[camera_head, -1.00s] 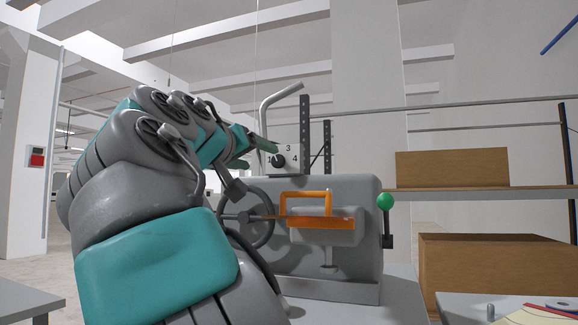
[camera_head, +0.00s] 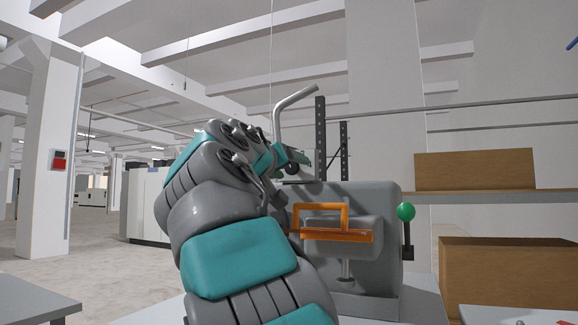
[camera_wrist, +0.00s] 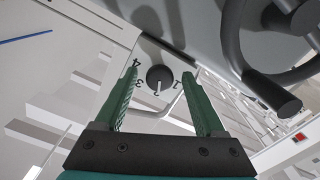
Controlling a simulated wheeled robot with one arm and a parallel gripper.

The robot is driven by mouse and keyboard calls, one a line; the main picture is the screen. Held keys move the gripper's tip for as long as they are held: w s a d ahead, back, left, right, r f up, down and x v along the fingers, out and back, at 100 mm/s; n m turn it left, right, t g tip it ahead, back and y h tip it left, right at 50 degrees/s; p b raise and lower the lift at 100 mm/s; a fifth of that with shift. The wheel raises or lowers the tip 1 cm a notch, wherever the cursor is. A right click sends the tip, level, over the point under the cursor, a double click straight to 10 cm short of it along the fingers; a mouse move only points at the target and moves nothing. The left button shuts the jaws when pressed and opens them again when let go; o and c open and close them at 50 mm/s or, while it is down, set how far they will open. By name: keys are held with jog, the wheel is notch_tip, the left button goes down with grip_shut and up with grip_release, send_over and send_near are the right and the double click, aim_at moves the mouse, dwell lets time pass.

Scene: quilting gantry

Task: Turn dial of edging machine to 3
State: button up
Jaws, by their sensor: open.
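The edging machine (camera_head: 375,205) is a grey body with an orange frame (camera_head: 330,235) on its front. Its dial (camera_wrist: 159,77) is a round black knob on a pale plate marked 1, 2, 3 and 4. The white pointer is at 2 in the wrist view. My gripper (camera_wrist: 160,74) is open, with one green finger on each side of the dial. No contact with the knob is visible; depth is hard to judge. In the head view my gripper (camera_head: 297,157) is at the machine's top left and largely hides the dial plate.
A green ball-topped lever (camera_head: 406,212) stands at the machine's right side. A dark handwheel (camera_wrist: 270,40) is close to the right finger in the wrist view. Cardboard boxes (camera_head: 475,169) are to the right. A grey table (camera_head: 35,298) is at the lower left; open floor lies behind it.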

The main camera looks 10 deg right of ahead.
grip_shut()
dwell(0.6)
